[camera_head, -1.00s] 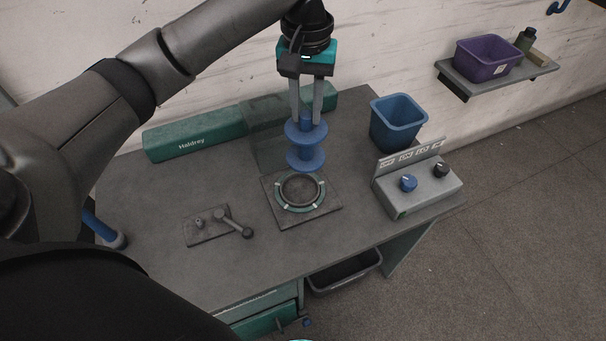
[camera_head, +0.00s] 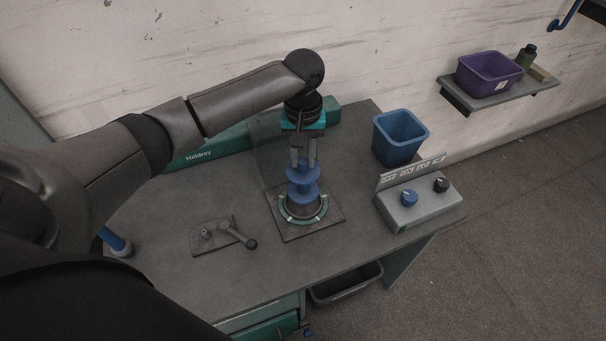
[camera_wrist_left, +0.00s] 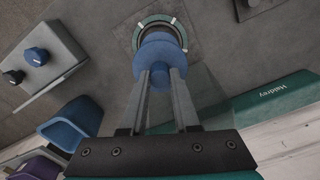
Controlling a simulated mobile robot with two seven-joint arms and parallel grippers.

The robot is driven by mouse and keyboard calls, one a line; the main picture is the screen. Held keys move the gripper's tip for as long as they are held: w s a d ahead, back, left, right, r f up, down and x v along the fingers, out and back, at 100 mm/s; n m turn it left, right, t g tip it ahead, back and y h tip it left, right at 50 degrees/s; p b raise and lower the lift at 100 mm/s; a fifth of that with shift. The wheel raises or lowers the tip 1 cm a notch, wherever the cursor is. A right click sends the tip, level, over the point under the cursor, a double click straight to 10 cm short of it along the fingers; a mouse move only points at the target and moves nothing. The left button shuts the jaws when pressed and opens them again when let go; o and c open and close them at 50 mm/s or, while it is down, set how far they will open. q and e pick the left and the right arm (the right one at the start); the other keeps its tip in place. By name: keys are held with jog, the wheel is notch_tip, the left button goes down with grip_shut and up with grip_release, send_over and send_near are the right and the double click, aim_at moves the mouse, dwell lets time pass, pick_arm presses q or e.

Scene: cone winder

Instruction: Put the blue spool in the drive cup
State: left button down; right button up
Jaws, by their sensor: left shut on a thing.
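The blue spool (camera_head: 302,191) is upright in my left gripper (camera_head: 303,161), which is shut on its upper part. In the head view the spool's lower flange is over the drive cup (camera_head: 283,213), a dark round cup with a pale green ring on a square plate. In the left wrist view the spool (camera_wrist_left: 158,57) covers much of the cup, whose ring (camera_wrist_left: 139,33) shows behind it. My left fingers (camera_wrist_left: 160,90) stand on either side of the spool's stem. Whether the spool's bottom touches the cup I cannot tell. My right gripper is not in view.
A lever plate (camera_head: 213,235) lies left of the cup. A control box (camera_head: 420,202) with two knobs and a blue bin (camera_head: 399,139) stand to the right. The green Haldrey housing (camera_head: 220,142) is behind. A shelf with a purple bin (camera_head: 488,73) is on the wall.

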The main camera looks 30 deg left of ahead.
aim_at(303, 173)
pick_arm(q)
jog(key=shift+f+b, duration=0.4)
jog(key=shift+f, duration=2.5)
jog(key=c, duration=0.7)
grip_release()
jog(key=shift+o, duration=0.2)
notch_tip(303, 173, up, 12)
jog(key=shift+r+p, duration=0.1)
jog(key=shift+p, duration=0.85)
